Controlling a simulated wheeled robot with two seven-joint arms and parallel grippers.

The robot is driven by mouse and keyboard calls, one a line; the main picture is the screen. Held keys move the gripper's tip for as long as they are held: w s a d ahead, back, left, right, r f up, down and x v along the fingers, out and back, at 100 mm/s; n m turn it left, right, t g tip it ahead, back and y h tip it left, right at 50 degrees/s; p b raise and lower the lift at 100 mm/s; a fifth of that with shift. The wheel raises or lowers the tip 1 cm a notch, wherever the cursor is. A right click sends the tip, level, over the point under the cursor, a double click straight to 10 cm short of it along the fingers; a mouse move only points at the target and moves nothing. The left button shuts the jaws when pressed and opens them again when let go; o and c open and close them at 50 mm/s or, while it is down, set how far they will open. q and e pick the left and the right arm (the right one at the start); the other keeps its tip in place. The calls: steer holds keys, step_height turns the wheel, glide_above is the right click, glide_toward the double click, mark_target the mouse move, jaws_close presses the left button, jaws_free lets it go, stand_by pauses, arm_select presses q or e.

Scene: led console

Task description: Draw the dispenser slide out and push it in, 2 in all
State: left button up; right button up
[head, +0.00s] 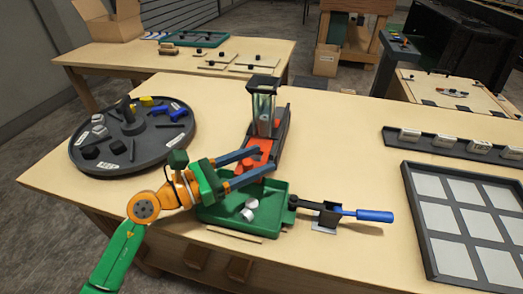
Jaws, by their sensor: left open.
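The dispenser has an upright clear magazine (263,112) in a dark frame on the table, with something grey inside its lower part. Its red slide (266,146) lies in a dark channel in front of the magazine and points toward the green tray (284,190). A red knob stands on the slide's near part. My left gripper (268,158) is open, with its two long fingers reaching from the left, one on either side of the knob area. I cannot tell whether they touch it. Pale round pieces (249,209) lie in the tray. My right gripper is not in view.
A round dark turntable (90,160) with small parts stands left. A lever with a blue handle (375,215) lies right of the tray. A dark grid panel (432,239) and a rail of white blocks (452,143) are further right. Bare table lies behind the lever.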

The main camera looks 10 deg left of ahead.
arm_select(q)
steer(key=shift+w+d+r, duration=0.15)
steer(key=shift+w+d, duration=0.25)
steer(key=shift+d, duration=0.1)
steer(key=shift+w+d+f, duration=0.2)
steer(key=shift+w+f, duration=0.05)
steer(key=shift+w, duration=0.1)
steer(key=shift+s, duration=0.1)
jaws_close()
stand_by(0.6)
